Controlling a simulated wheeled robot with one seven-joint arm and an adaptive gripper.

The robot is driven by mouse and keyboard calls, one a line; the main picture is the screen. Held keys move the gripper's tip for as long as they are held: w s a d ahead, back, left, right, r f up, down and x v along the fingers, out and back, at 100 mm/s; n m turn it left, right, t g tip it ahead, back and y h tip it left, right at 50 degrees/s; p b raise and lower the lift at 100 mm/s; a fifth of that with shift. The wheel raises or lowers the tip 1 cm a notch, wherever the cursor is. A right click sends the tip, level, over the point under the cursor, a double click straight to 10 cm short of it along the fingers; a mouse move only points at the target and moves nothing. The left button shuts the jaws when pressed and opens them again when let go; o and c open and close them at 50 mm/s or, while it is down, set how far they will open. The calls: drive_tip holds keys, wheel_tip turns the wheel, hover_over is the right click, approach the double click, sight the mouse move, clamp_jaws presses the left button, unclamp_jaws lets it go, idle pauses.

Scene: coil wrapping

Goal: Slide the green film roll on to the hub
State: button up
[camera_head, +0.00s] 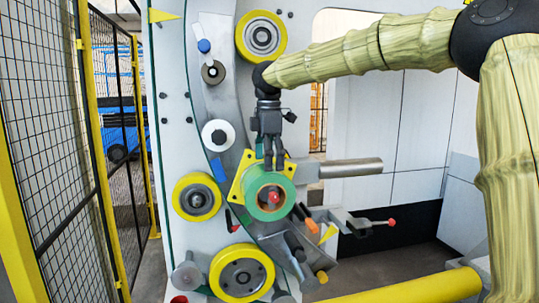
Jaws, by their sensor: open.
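The green film roll (268,215) is in the middle of the view, in front of a yellow plate (242,180) on the machine. Its round face and tan core face me, and a red-tipped part (273,197) shows in the core's opening. The roll appears to sit around the hub, but how far on it is cannot be told. My gripper (268,165) points down at the roll's upper edge with its fingers open. The fingertips are close to the roll; contact is unclear.
A metal bar (350,168) sticks out right of the roll. Yellow-rimmed wheels (261,37) and a lower one (241,273) line the machine's panel. A red-tipped lever (390,222) is at right. A mesh fence (45,130) stands at left. A yellow tube (405,290) lies low at right.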

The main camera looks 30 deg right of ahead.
drive_tip(key=shift+w+f, duration=0.1)
drive_tip(key=c, duration=1.5)
drive_tip(key=shift+s+a, duration=0.15)
drive_tip(key=shift+s, duration=0.4)
drive_tip(key=c, duration=0.7)
drive_tip(key=shift+w, duration=0.1)
clamp_jaws()
drive_tip(key=shift+w, duration=0.15)
drive_tip(key=o, duration=0.6)
unclamp_jaws()
drive_tip(key=shift+f, duration=0.2)
